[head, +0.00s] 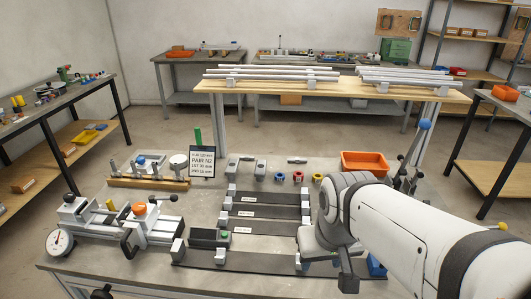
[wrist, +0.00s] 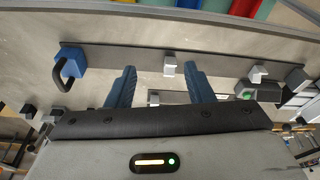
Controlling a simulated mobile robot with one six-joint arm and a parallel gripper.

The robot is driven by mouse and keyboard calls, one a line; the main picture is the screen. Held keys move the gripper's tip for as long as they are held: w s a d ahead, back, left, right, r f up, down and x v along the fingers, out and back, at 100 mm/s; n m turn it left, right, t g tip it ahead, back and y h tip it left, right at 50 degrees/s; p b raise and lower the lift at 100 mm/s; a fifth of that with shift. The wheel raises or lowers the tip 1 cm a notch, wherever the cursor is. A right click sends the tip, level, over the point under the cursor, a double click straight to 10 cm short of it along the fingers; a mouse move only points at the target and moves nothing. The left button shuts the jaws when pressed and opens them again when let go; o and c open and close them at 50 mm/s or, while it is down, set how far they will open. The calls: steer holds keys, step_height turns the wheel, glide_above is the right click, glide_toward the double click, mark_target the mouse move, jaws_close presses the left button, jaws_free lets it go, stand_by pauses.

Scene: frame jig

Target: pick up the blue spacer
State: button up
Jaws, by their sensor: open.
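A small blue ring-like piece (head: 279,177), which looks like the blue spacer, sits near the back of the bench in the head view. It is at the left of a short row with a red piece (head: 298,176) and a yellow one (head: 317,177). I do not see it in the wrist view. My gripper (wrist: 158,72) is open, its two dark blue fingers apart with no held object visible between them. It is over the front right of the bench, well away from the blue piece. In the head view my arm hides the fingertips.
Black strips (head: 265,212) with light end blocks lie mid-bench. A blue block with a black handle (wrist: 69,66) is by the front strip. An orange bin (head: 364,162) stands behind my arm. A sign (head: 202,163) and a clamp fixture (head: 120,228) are at left.

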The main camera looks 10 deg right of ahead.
steer(key=shift+o, duration=0.9)
steer(key=w+r+p, duration=0.2)
steer(key=w+r, duration=0.1)
steer(key=w, duration=0.8)
steer(key=shift+a+r+n, duration=0.15)
steer(key=shift+a+n, duration=0.15)
steer(key=shift+n, duration=0.1)
steer(key=n+t+y+p, duration=0.1)
steer(key=n+t+p, duration=0.1)
steer(key=p, duration=0.3)
glide_above(280, 180)
steer(key=s, duration=0.2)
step_height(280, 180, down, 8)
steer(key=x, duration=0.2)
steer(key=p+x, duration=0.1)
steer(key=x, duration=0.2)
steer(key=d+x, duration=0.1)
steer(key=x, duration=0.1)
steer(key=shift+w+p, duration=0.15)
steer(key=shift+p, duration=0.25)
steer(key=c, duration=1)
